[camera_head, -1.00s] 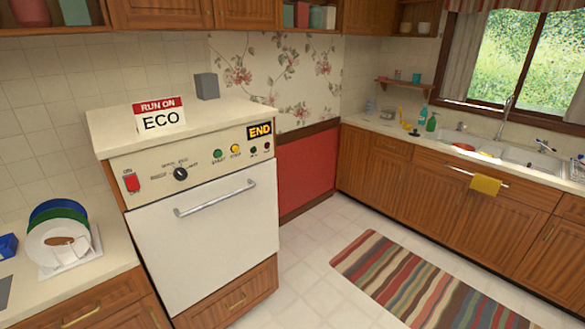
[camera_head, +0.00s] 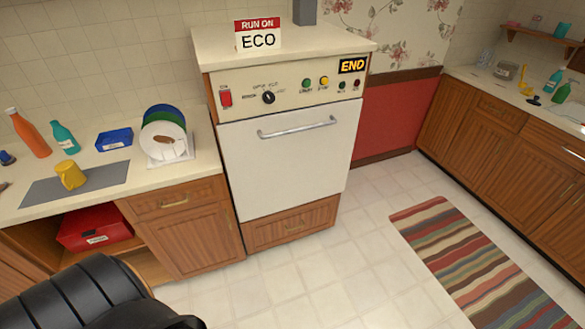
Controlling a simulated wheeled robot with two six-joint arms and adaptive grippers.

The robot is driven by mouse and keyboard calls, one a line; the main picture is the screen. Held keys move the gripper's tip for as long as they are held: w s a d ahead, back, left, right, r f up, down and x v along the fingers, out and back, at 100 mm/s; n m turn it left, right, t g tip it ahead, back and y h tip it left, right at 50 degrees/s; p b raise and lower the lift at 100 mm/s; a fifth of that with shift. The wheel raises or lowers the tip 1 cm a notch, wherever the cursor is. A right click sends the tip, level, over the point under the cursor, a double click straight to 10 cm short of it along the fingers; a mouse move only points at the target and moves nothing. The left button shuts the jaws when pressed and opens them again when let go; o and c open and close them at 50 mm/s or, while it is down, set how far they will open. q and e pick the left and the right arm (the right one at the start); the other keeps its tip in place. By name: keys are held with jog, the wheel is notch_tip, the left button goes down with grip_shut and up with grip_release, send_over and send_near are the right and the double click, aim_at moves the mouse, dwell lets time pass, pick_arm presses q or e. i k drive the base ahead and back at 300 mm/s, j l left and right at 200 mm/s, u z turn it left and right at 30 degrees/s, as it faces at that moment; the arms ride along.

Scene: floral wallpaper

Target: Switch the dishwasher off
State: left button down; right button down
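The dishwasher (camera_head: 285,165) stands ahead of me with its white door shut and a long handle (camera_head: 297,127) across it. Its control panel holds a red switch (camera_head: 226,98) at the left, a black dial (camera_head: 268,97), a green button (camera_head: 307,83) and a yellow button (camera_head: 323,81). Two small dark lamps sit at the right under a lit END display (camera_head: 353,65). A RUN ON ECO sign (camera_head: 258,36) stands on top. The switch's exact position is too small to tell. Neither gripper is in view.
Left of the dishwasher, a counter (camera_head: 205,172) holds a plate rack (camera_head: 165,138), a yellow mug (camera_head: 70,175), a blue tray (camera_head: 114,139) and bottles. A red box (camera_head: 95,228) sits in an open cabinet below. The floor (camera_head: 340,235) ahead is clear, with a striped rug (camera_head: 475,255) at right.

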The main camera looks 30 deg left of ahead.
aim_at(225, 97)
jog(key=u, duration=1.45)
